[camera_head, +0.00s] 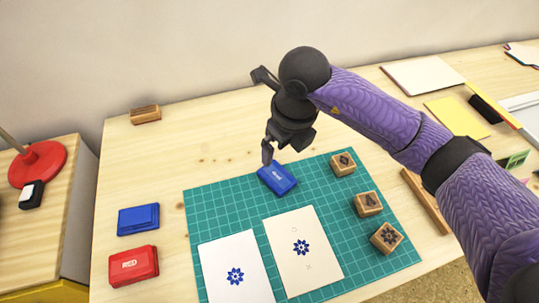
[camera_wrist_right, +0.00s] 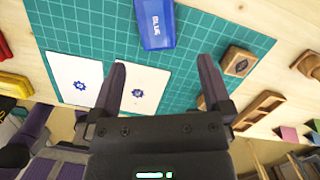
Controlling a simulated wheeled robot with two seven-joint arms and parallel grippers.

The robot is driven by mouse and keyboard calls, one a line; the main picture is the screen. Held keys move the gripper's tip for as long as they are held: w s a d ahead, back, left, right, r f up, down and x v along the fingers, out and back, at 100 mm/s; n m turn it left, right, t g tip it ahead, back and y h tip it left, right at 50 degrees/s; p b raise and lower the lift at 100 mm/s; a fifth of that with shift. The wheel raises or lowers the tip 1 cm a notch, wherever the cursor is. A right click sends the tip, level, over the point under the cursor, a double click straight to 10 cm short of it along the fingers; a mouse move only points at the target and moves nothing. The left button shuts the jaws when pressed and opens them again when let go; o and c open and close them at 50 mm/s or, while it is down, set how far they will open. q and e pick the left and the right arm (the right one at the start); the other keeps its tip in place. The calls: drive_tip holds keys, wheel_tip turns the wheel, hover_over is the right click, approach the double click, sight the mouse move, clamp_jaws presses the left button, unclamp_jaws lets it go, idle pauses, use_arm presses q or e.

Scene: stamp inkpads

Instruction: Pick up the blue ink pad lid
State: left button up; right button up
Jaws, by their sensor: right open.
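The blue ink pad lid (camera_head: 277,180), with white lettering, lies on the green cutting mat (camera_head: 215,207) near its far edge. It also shows in the right wrist view (camera_wrist_right: 156,24), where the lettering reads BLUE. My right gripper (camera_head: 281,149) is above the lid's far side in the head view, its fingers pointing down. In the right wrist view, its two fingers (camera_wrist_right: 161,62) are spread and empty, and the lid shows beyond their tips. An unlabelled blue pad (camera_head: 138,219) sits on the table left of the mat. My left gripper is not in view.
A red ink pad (camera_head: 134,266) sits in front of the blue pad. Two printed sheets (camera_head: 318,265) and several wooden stamps (camera_head: 343,163) lie on the mat. A wooden block (camera_head: 145,114) stands at the back left. The table between it and the mat is clear.

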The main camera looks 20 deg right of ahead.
sight(277, 176)
drive_tip(key=f+b, duration=0.1)
drive_tip(key=f, duration=0.2)
drive_tip(key=f+b, duration=0.2)
drive_tip(key=f, duration=0.1)
drive_tip(key=f+b, duration=0.1)
drive_tip(key=f, duration=0.2)
drive_tip(key=shift+w+a+f+b, duration=0.15)
drive_tip(key=shift+a+f+b, duration=0.15)
drive_tip(key=shift+a, duration=0.1)
drive_tip(key=shift+w+f, duration=0.1)
drive_tip(key=shift+r, duration=0.2)
drive_tip(key=shift+c, duration=0.4)
drive_tip(key=c, duration=0.7)
drive_tip(key=shift+c, duration=1.3)
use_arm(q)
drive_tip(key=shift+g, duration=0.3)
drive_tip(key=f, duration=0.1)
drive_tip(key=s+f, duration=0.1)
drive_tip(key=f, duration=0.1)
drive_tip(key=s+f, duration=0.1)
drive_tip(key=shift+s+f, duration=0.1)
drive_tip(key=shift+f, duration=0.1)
use_arm(e)
drive_tip(key=shift+c, duration=0.2)
